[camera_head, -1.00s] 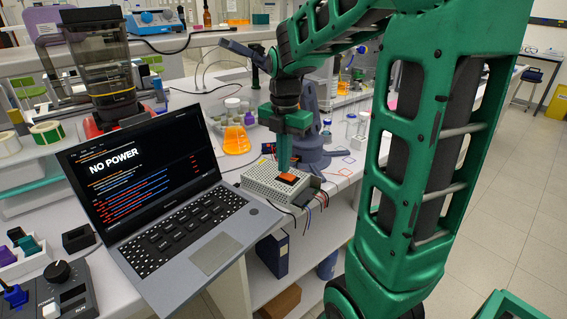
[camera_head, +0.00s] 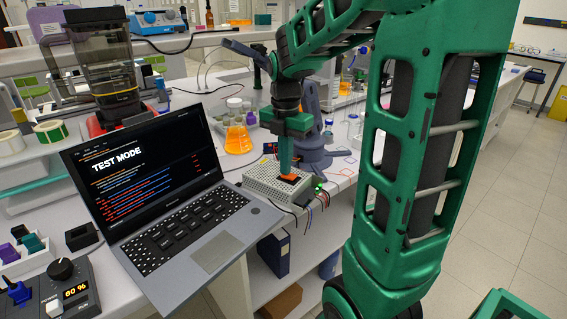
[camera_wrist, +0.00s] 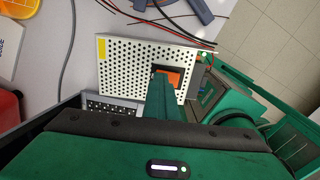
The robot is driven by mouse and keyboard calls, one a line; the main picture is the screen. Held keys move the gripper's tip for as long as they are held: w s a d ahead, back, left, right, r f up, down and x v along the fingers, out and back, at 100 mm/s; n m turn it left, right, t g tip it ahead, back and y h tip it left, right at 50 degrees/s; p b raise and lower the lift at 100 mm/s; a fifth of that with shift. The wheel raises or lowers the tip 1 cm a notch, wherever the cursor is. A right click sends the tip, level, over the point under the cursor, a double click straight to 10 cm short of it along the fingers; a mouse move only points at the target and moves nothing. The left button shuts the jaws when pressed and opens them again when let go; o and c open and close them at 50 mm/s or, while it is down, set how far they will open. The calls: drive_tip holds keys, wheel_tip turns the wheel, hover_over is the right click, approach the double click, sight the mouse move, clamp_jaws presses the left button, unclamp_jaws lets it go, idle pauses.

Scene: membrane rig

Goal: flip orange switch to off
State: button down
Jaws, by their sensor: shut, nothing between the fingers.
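The orange switch (camera_head: 290,178) is set in the top of a perforated light-grey box (camera_head: 262,183) at the bench edge. My gripper (camera_head: 287,172) is shut and empty, pointing down, with its tips at the switch and seemingly touching it. In the wrist view the shut fingers (camera_wrist: 163,85) cover part of the orange switch (camera_wrist: 176,74), which sits near one end of the box (camera_wrist: 125,62). A green light (camera_head: 318,187) glows beside the box. The laptop (camera_head: 160,195) left of the box reads "TEST MODE". The fingers partly hide the rocker's tilt.
Coloured wires (camera_head: 311,208) hang from the box over the bench edge. An orange flask (camera_head: 238,140) and a blue-grey stand (camera_head: 312,150) are behind it. Open floor lies to the right.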

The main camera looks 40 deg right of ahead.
drive_tip(key=shift+s+d+r, duration=0.15)
drive_tip(key=shift+s+d, duration=0.05)
drive_tip(key=shift+s, duration=0.55)
drive_tip(key=shift+r, duration=0.1)
drive_tip(key=shift+r, duration=0.3)
wheel_tip(320, 180, up, 10)
drive_tip(key=shift+w, duration=0.15)
idle(0.4)
drive_tip(key=s+a+f+m, duration=0.1)
drive_tip(key=s+f+m, duration=0.5)
drive_tip(key=s+m, duration=0.4)
drive_tip(key=s+a+f+m, duration=0.1)
drive_tip(key=s+f+m, duration=0.6)
drive_tip(key=m, duration=1.1)
drive_tip(key=s, duration=0.3)
drive_tip(key=shift+s+f, duration=0.2)
drive_tip(key=shift+s, duration=0.05)
